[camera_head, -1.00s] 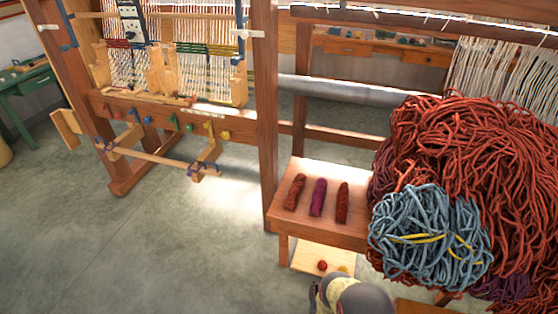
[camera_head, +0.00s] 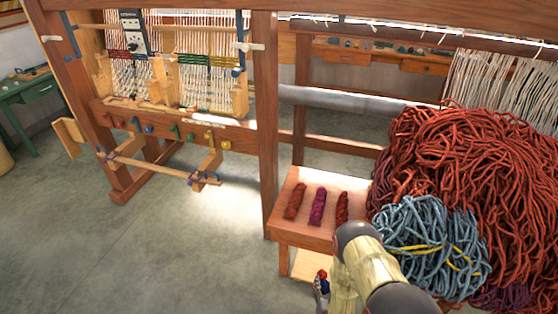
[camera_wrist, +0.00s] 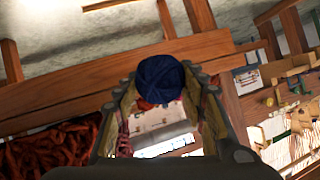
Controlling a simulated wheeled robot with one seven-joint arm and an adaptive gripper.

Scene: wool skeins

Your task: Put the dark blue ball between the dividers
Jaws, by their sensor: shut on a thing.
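The dark blue ball (camera_wrist: 160,78) is held between the two fingertips of my gripper (camera_wrist: 163,82) in the wrist view. My arm hides the rest. Upright wooden pieces (camera_head: 160,77) stand along the ledge of the small loom at upper left, apart from my gripper; I cannot tell for sure that these are the dividers.
A small wooden table (camera_head: 300,228) bears several red and purple skeins. A low pale board (camera_head: 304,264) lies under it. A large red wool heap (camera_head: 470,160) and a blue-grey bundle (camera_head: 425,235) crowd the right. Open floor (camera_head: 150,260) lies at left. Coloured knobs (camera_head: 174,131) line the loom's beam.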

